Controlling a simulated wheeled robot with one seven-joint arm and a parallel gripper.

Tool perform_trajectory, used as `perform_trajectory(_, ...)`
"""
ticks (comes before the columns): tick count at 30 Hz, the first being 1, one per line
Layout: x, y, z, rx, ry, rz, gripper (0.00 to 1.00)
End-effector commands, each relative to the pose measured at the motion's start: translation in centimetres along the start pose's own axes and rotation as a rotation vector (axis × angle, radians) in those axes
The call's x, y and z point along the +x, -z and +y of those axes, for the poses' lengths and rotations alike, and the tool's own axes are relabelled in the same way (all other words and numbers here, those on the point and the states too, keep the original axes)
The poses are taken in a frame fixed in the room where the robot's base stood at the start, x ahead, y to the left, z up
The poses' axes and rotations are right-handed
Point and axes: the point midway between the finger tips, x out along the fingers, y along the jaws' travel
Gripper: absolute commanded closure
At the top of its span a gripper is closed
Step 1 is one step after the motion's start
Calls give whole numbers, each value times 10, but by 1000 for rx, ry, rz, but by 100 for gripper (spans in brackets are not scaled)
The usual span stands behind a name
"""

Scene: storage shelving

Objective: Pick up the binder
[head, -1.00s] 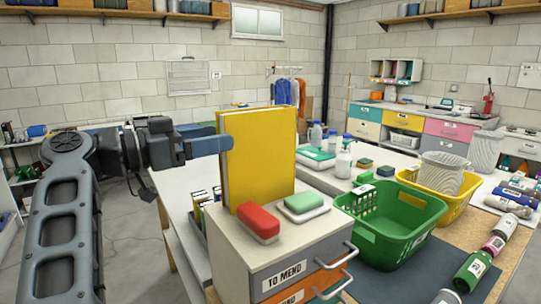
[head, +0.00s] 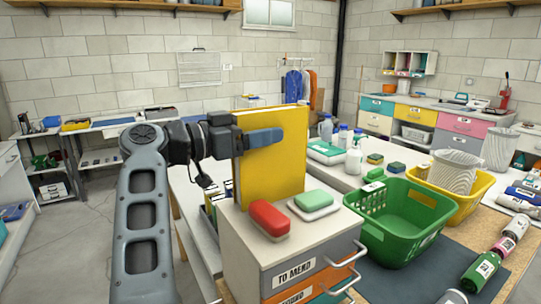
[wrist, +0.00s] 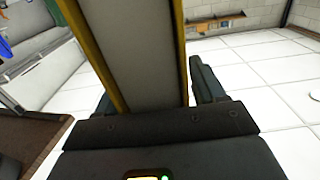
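The yellow binder (head: 275,150) stands upright behind the drawer unit's top, its broad cover facing my head camera. My gripper (head: 262,138) is at the binder's left edge. One finger lies across the front of the cover; the other finger is hidden behind the binder in the head view. In the wrist view the binder (wrist: 148,50), with yellow edges and a pale grey face, stands between the two fingers of my gripper (wrist: 155,88). A narrow gap shows at the right finger, so the gripper looks open around it. Contact on the left side is unclear.
The drawer unit (head: 245,250) carries a red block (head: 269,217) and a green block (head: 313,199) on a white dish, close in front of the binder. A green basket (head: 395,222) and a yellow basket (head: 468,203) stand to the right. Open floor (head: 90,235) lies left.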

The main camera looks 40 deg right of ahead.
Motion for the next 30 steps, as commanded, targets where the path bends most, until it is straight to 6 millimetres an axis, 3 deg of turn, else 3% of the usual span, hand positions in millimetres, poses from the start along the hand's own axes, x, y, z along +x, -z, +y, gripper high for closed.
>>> perform_trajectory(2, 0, 0, 0, 0, 0, 0, 39)
perform_trajectory(21, 0, 0, 0, 0, 1, 0, 100)
perform_trajectory(30, -1, 1, 0, 1, 1, 1, 100)
